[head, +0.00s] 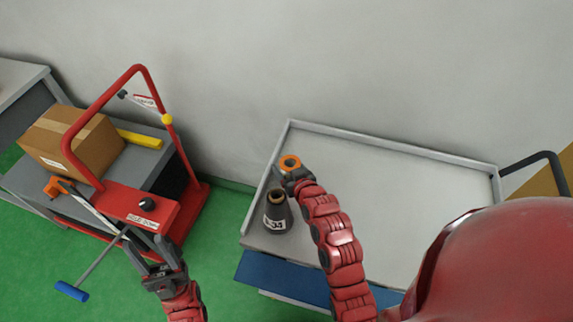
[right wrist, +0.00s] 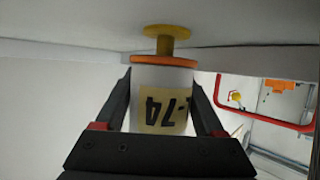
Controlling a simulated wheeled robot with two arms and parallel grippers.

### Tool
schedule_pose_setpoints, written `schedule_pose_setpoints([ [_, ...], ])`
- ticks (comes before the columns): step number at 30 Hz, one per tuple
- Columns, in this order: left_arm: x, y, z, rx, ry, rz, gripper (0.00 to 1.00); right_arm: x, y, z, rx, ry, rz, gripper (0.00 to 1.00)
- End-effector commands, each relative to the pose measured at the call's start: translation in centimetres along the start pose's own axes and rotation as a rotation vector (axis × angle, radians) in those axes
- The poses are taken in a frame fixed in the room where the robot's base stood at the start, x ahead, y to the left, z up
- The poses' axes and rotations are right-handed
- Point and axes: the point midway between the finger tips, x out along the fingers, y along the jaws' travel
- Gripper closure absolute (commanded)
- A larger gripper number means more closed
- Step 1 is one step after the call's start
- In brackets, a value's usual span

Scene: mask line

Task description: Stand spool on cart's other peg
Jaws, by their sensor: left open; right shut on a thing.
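The spool (right wrist: 160,95) is white with an orange rim and a pale label reading "-74", upside down in the right wrist view. My right gripper (head: 288,174) is shut on it, one finger on each side. In the head view its orange ring end shows above the cart's (head: 390,185) left edge. A yellow flanged piece (right wrist: 167,35) shows just beyond the orange rim; I cannot tell if it is a peg or touches the spool. My left gripper (head: 160,266) is open and empty at lower left, beside the red trolley. No other peg is clear.
A dark cone with a white label (head: 275,212) stands at the cart's left end, close to my right arm. Most of the grey top is bare. A red trolley (head: 150,210) and a cardboard box (head: 70,140) are at left. A blue-ended bar (head: 72,291) lies over the green floor.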

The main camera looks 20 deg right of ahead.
Motion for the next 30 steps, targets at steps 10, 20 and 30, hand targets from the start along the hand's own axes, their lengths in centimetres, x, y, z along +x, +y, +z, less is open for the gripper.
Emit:
schedule_pose_setpoints([
  [10,-0.4,0.0,0.1,0.000,0.000,0.000,0.50,0.2,0.0,0.6,0.000,0.000,0.000,0.94],
  [20,-0.5,0.0,0.1,0.000,0.000,0.000,0.50,0.3,0.0,0.7,0.000,0.000,0.000,0.94],
  [30,-1.2,0.1,0.2,0.000,0.000,0.000,0.50,0.6,0.0,1.4,0.001,-0.001,0.000,0.94],
])
